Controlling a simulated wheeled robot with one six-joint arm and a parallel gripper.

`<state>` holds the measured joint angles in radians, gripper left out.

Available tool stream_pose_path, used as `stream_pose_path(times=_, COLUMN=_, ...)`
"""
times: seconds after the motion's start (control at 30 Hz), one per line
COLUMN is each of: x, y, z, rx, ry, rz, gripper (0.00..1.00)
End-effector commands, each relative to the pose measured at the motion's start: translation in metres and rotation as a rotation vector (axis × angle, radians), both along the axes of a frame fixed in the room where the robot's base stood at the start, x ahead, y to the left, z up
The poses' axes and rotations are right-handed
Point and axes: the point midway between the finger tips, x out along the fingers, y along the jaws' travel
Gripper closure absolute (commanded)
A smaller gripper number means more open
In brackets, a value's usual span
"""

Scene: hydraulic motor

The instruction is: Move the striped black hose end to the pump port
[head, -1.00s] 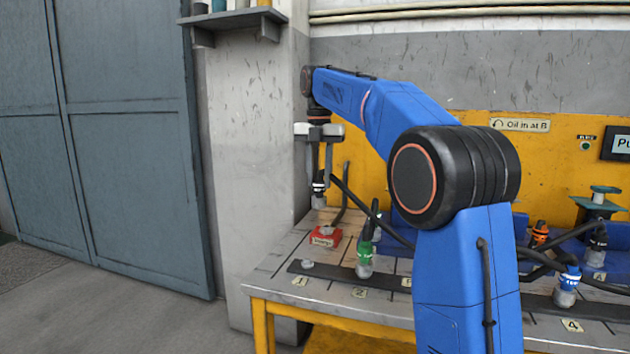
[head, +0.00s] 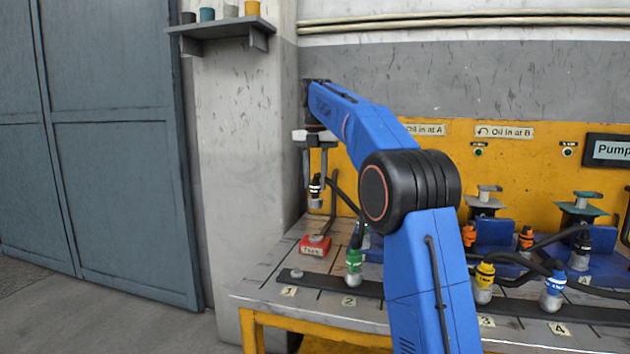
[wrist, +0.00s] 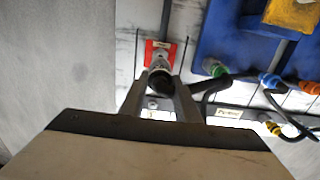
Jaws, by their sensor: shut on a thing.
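My gripper (head: 315,180) is shut on the striped black hose end (head: 316,193), a black fitting with white bands and a grey tip pointing down. The hose end hangs above the table's back left, over or near a red block (head: 314,251) with a grey fitting on top and a small label I cannot read surely. In the wrist view the dark hose end (wrist: 161,78) sits between the fingers, in line with the red block (wrist: 150,52). The gap to the block is hard to judge. No port in view is clearly marked as the pump port.
Green (head: 354,260), yellow (head: 484,280) and blue (head: 554,287) hose ends stand along the dark strip (head: 390,291) on the table. A concrete pillar (head: 245,150) stands close left of my gripper. Black hoses cross the table at right. A Pump sign (head: 612,150) hangs at right.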

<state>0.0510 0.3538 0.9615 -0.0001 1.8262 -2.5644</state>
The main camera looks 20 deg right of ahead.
Motion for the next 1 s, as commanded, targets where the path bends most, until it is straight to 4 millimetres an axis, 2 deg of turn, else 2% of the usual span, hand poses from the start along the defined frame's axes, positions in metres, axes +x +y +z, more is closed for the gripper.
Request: stream_pose_path(times=1.0, x=0.000, y=0.000, z=-0.077, rx=0.000, ry=0.001, rz=0.000, gripper=1.00)
